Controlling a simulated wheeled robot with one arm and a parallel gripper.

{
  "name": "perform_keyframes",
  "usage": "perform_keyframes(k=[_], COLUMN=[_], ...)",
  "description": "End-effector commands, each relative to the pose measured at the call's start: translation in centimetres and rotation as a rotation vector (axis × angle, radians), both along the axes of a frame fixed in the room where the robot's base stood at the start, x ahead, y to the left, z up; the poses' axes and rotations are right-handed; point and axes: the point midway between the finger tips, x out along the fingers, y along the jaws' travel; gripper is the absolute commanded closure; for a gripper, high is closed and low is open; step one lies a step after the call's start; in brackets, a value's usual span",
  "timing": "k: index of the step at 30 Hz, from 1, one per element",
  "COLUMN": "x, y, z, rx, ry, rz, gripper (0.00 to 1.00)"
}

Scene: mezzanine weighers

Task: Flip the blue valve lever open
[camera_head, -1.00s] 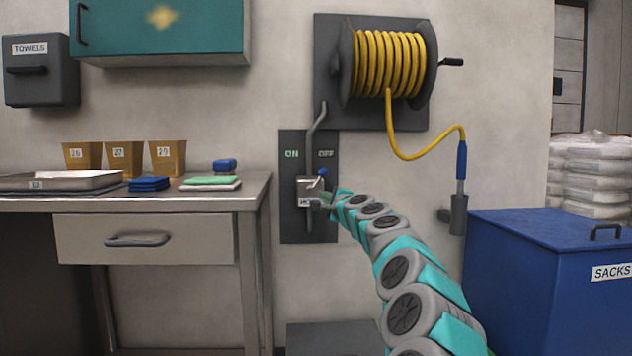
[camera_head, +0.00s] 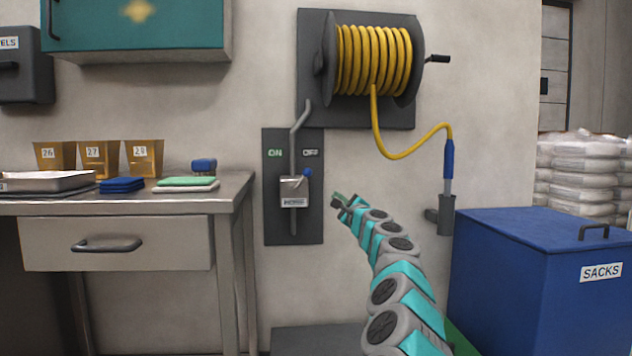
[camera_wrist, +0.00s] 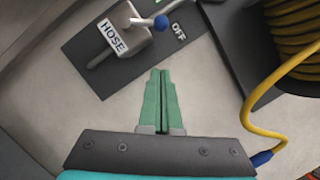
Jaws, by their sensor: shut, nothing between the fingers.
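The blue valve lever (camera_head: 308,173) is a short arm with a round blue knob on a grey valve box marked HOSE (camera_head: 294,191). The box sits on a dark wall plate (camera_head: 273,220). The knob lies at the box's upper right, below the OFF label (camera_head: 310,153) and away from the ON label (camera_head: 275,153). In the wrist view the lever's knob (camera_wrist: 161,22) points toward OFF. My gripper (camera_head: 337,200) is right of the valve, slightly lower, apart from it. In the wrist view its green fingers (camera_wrist: 160,73) are shut and empty, pointing at the plate's edge.
A hose reel (camera_head: 374,60) with yellow hose hangs above. The hose loops down to a holder (camera_head: 446,215) right of my arm. A steel table (camera_head: 130,203) stands left and a blue sacks bin (camera_head: 530,290) right. Bare wall lies around my gripper.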

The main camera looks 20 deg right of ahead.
Motion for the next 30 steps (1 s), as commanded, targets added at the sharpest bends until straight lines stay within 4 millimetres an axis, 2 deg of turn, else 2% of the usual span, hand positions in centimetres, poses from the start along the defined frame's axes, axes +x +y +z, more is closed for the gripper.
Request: perform_keyframes(k=[24, 30], x=[4.8, 6.1], y=[-0.2, -0.3], z=[0.7, 1.4], rx=[-0.002, -0.007], ry=[0.004, 0.001], rz=[0.0, -0.004], gripper=[1.0, 1.0])
